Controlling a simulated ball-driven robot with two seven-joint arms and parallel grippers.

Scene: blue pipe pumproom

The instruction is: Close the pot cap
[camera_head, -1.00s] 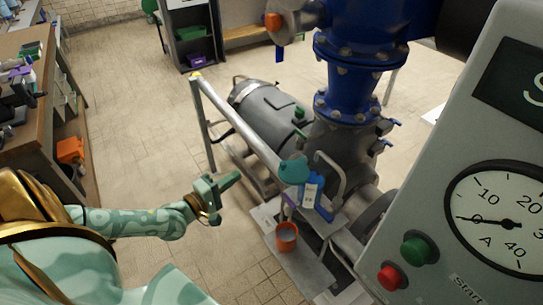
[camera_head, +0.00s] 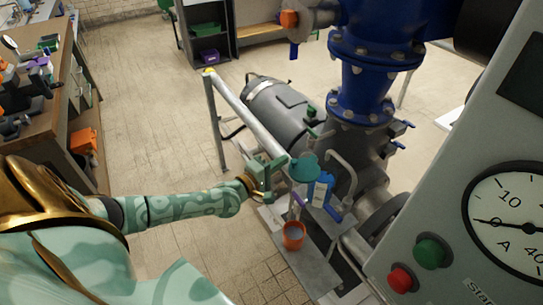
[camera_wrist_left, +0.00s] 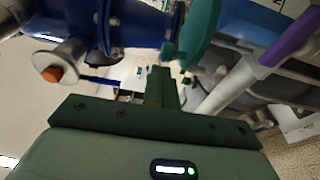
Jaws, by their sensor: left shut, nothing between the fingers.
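A teal round piece that looks like the cap (camera_head: 303,169) is above the orange pot (camera_head: 293,243) and apart from its rim. The pot is open at the top, with something pale inside. I cannot tell how cap and pot are joined. My left gripper (camera_head: 281,161) is shut and empty, with its tips close to the left side of the cap. In the left wrist view the shut fingers (camera_wrist_left: 160,78) point toward the cap's edge (camera_wrist_left: 203,32); I cannot tell whether they touch. My right gripper is out of view.
A blue item (camera_head: 320,190) is just right of the cap. A silver rail (camera_head: 245,120) runs behind my left gripper beside the grey motor (camera_head: 280,105). A grey gauge panel (camera_head: 455,185) fills the right side. The floor left of the rail is clear.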

